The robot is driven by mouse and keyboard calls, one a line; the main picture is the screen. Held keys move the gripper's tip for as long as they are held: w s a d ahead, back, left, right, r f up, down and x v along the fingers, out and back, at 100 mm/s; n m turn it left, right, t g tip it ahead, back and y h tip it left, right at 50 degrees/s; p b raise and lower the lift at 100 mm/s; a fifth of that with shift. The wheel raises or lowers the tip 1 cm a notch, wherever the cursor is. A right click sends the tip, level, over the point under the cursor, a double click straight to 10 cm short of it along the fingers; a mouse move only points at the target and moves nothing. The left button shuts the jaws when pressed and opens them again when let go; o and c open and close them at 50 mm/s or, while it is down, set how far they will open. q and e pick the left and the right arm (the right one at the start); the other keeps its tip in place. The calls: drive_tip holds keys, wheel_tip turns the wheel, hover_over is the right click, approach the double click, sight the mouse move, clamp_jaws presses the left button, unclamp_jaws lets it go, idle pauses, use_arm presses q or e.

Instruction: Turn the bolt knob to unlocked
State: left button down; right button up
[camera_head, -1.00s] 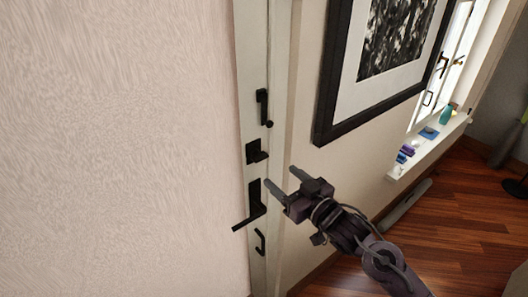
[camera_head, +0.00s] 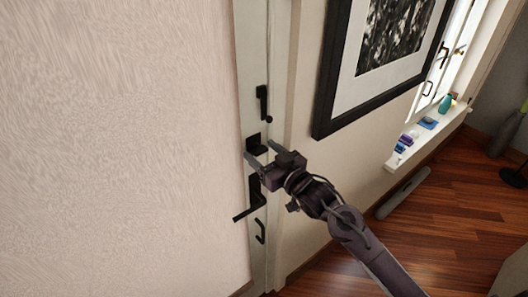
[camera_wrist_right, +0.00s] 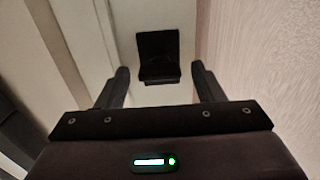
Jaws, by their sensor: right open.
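The bolt knob (camera_head: 253,142) is a small black fitting on a square plate, on the narrow pale door strip. In the right wrist view the bolt knob (camera_wrist_right: 158,68) juts from the plate's lower part, centred beyond the fingertips. My right gripper (camera_head: 261,153) is open and empty, with its fingers spread just in front of the bolt. In the wrist view the right gripper (camera_wrist_right: 160,72) has one finger on each side of the knob, with gaps; I see no contact. The exact depth gap is unclear. My left gripper is not in view.
A black latch (camera_head: 263,103) is above the bolt. A lever handle (camera_head: 254,205) and a small pull (camera_head: 260,232) are below it. A framed picture (camera_head: 385,55) hangs to the right. A blank pale wall (camera_head: 120,150) fills the left.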

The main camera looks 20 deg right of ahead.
drive_tip(key=c, duration=1)
drive_tip(key=n+b, duration=0.2)
drive_tip(key=n, duration=0.2)
drive_tip(key=shift+f+n, duration=0.1)
drive_tip(key=shift+n, duration=0.2)
drive_tip(key=n+b, duration=0.3)
drive_tip(key=n, duration=0.1)
drive_tip(key=shift+a+f+n, duration=0.1)
drive_tip(key=shift+n, duration=0.2)
drive_tip(key=shift+s+a+n+b, duration=0.1)
drive_tip(key=shift+n+b, duration=3.8)
drive_tip(key=shift+n, duration=0.5)
